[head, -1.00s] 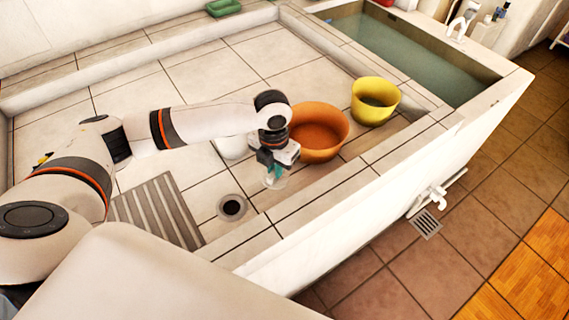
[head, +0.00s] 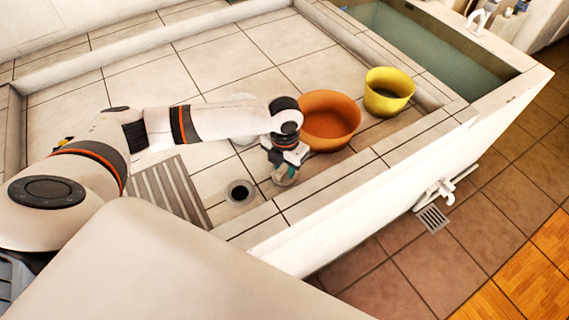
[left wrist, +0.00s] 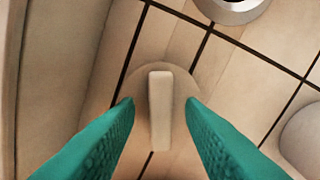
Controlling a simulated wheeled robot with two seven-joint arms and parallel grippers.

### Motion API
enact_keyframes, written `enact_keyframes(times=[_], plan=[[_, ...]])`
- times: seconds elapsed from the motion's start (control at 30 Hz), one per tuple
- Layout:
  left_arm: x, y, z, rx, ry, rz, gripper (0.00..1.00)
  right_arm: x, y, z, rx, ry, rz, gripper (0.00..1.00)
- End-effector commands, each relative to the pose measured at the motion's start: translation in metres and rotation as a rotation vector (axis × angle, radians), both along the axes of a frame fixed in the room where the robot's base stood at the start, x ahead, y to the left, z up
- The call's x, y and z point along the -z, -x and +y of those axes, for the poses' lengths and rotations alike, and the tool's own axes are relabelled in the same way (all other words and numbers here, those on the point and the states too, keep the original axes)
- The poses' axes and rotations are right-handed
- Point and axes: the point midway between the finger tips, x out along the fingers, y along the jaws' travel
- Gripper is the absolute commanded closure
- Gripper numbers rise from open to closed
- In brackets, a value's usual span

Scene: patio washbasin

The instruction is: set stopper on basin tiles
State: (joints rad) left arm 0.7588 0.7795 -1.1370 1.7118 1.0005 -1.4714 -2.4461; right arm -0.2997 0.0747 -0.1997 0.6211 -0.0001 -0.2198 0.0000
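The stopper (left wrist: 160,110) is a pale round disc with an upright bar handle. In the left wrist view it is over the basin tiles (head: 283,52), close to a grout line; I cannot tell for sure that it rests flat on them. My left gripper (left wrist: 160,101) has its teal fingers on either side of the handle, with a visible gap on both sides. In the head view the left gripper (head: 285,174) is low over the tiles near the front rim, right of the drain hole. My right gripper is not in view.
The drain hole (head: 240,192) is left of my gripper. An orange bowl (head: 330,122) stands close behind it on the right, and a yellow pot (head: 388,92) farther right. A ribbed board (head: 167,188) lies left of the drain. The raised front rim (head: 325,190) is close by.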

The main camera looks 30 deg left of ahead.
Motion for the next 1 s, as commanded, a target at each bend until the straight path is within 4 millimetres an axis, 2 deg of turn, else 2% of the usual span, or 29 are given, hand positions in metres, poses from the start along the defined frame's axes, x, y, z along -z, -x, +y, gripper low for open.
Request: enact_keyframes(times=[0.23, 0.37, 0.8, 1.0], plan=[[-0.002, 0.0, 0.0, 0.0, 0.0, 0.0, 0.65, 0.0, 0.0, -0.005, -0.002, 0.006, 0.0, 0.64], [-0.014, -0.001, 0.0, 0.0, 0.0, -0.003, 0.65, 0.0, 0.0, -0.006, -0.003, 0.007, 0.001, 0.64], [-0.102, -0.001, 0.0, 0.0, 0.001, -0.004, 0.65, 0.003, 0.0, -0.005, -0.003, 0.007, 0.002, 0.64], [-0.121, 0.0, 0.0, -0.001, 0.001, -0.001, 0.65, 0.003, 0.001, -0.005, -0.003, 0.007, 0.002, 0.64]])
